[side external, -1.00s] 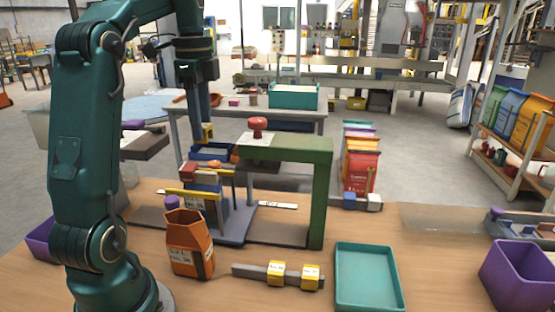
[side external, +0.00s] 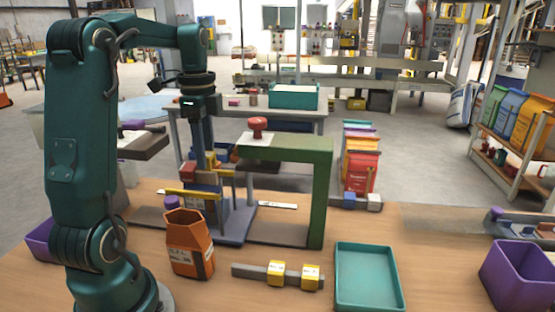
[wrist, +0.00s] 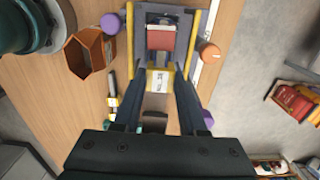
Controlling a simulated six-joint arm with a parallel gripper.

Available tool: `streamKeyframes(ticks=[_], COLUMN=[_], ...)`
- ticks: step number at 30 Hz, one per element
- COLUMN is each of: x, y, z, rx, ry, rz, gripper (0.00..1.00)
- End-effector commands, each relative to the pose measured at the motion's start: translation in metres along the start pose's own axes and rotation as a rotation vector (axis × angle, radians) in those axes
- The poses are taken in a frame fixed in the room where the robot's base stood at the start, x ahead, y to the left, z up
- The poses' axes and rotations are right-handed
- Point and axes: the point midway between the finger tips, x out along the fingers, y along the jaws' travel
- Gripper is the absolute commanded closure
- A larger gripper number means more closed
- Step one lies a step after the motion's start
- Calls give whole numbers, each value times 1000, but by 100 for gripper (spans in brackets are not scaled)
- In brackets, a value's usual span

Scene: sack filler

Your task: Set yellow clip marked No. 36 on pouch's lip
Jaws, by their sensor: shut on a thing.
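My gripper (wrist: 158,76) is shut on a yellow clip (wrist: 158,81) with a white label, too small to read. In the side view my gripper (side external: 210,162) points down over the filler stand (side external: 234,228), and the clip is hard to make out there. In the wrist view a red and pale item (wrist: 160,40), perhaps the pouch, sits between two yellow bars, just beyond the clip. I cannot tell whether the clip touches it. An orange six-sided container (side external: 188,246) with a label stands in front of the stand.
A dark rail (side external: 250,271) carries two yellow labelled clips (side external: 276,273). A green arch frame (side external: 318,195) with a red knob (side external: 257,124) rises right of my gripper. A teal tray (side external: 369,300) and a purple bin (side external: 518,278) stand to the right.

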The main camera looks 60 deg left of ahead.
Motion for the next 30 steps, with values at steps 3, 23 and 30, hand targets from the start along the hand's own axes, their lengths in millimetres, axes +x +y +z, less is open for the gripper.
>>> streamKeyframes(ticks=[3,23,30], x=[2,13,21], y=[0,0,0], z=[0,0,0], rx=[0,0,0], ry=[0,0,0], rz=[0,2,2], gripper=[100,100,100])
